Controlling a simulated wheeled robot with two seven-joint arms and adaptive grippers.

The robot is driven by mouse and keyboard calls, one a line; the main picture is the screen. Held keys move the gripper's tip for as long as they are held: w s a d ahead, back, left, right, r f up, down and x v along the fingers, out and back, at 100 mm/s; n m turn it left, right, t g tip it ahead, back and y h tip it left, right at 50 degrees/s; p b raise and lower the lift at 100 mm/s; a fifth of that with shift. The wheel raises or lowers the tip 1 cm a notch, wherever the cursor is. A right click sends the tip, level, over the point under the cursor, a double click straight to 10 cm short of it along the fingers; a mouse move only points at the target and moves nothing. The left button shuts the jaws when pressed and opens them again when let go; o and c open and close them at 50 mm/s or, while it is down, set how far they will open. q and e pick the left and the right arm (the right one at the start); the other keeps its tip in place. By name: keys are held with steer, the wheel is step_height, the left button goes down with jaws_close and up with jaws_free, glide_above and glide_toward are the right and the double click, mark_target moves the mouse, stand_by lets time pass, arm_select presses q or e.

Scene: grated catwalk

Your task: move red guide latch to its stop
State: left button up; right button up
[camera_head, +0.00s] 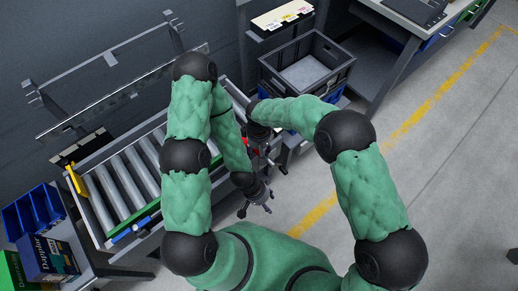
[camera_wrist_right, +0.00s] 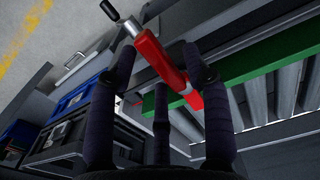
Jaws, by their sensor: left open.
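The red guide latch (camera_wrist_right: 168,66) shows in the right wrist view as a red bar with a bright metal shaft and a black knob (camera_wrist_right: 110,10) at its upper end. In the head view only a little red (camera_head: 249,143) shows beside the conveyor's right end. My right gripper (camera_wrist_right: 160,55) is at the latch. Its dark fingers stand on both sides of the red bar, but firm contact cannot be made out. My left gripper (camera_head: 268,203) is open and empty, in front of the conveyor's near right side.
The roller conveyor (camera_head: 131,175) with a green rail (camera_wrist_right: 262,60) lies at the left. A grey crate (camera_head: 333,62) stands behind my right forearm. Blue bins (camera_head: 32,212) and boxes sit at the far left. The floor at the right is clear.

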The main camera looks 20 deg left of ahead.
step_height(320, 180, up, 12)
stand_by(0.6)
steer(key=shift+f, duration=0.15)
stand_by(0.3)
